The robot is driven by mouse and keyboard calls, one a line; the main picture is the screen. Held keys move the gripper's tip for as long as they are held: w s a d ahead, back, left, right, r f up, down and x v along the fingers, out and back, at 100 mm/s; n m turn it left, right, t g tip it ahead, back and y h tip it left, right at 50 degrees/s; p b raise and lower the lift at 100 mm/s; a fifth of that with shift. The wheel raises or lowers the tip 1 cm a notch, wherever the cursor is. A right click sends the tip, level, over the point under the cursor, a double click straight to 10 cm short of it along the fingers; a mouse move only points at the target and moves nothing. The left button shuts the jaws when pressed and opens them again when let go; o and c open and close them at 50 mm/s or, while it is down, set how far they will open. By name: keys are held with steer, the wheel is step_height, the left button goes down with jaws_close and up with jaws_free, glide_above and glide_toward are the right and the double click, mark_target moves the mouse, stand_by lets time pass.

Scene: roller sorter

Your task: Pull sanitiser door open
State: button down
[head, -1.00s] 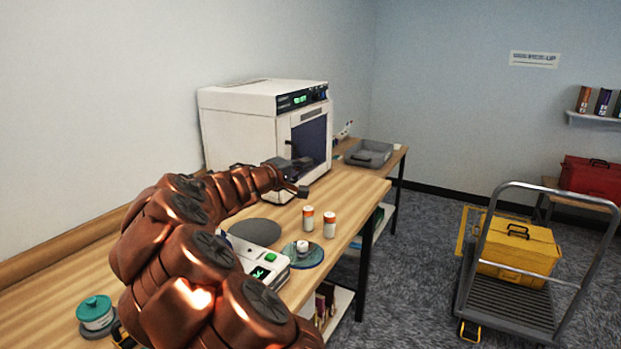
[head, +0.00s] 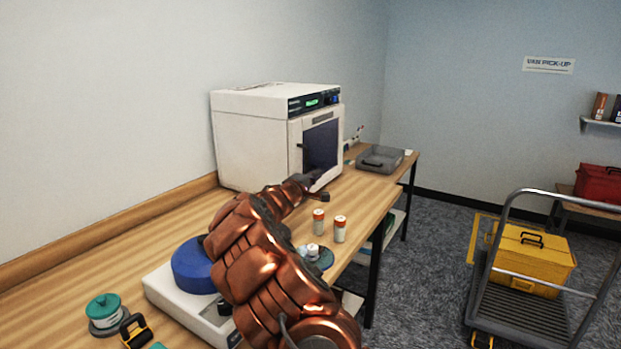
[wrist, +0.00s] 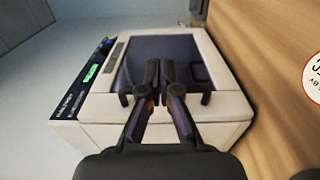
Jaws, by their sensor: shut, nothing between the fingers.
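The sanitiser (head: 250,135) is a white box at the back of the bench, with a display strip along its top front. Its door (head: 320,146) has a dark window and looks closed, with a small dark handle (head: 300,146) at its left edge. My gripper (head: 316,188) is in front of the lower part of the door in the head view. In the wrist view the gripper (wrist: 166,75) is shut and empty, its fingertips overlapping the dark window of the door (wrist: 140,50).
Two orange-and-white canisters (head: 340,229) stand near the bench's front edge. A grey tray (head: 381,160) sits beyond the sanitiser. A white device with a blue top (head: 192,266) and a teal-lidded jar (head: 103,309) are nearer. A trolley with a yellow case (head: 533,258) stands right on carpet.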

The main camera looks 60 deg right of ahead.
steer(key=d, duration=0.2)
steer(key=d+p, duration=0.1)
steer(key=d, duration=0.1)
steer(key=shift+w+d, duration=0.2)
steer(key=shift+d, duration=0.05)
steer(key=shift+s+d, duration=0.1)
steer(key=shift+s, duration=0.05)
stand_by(1.3)
stand_by(1.1)
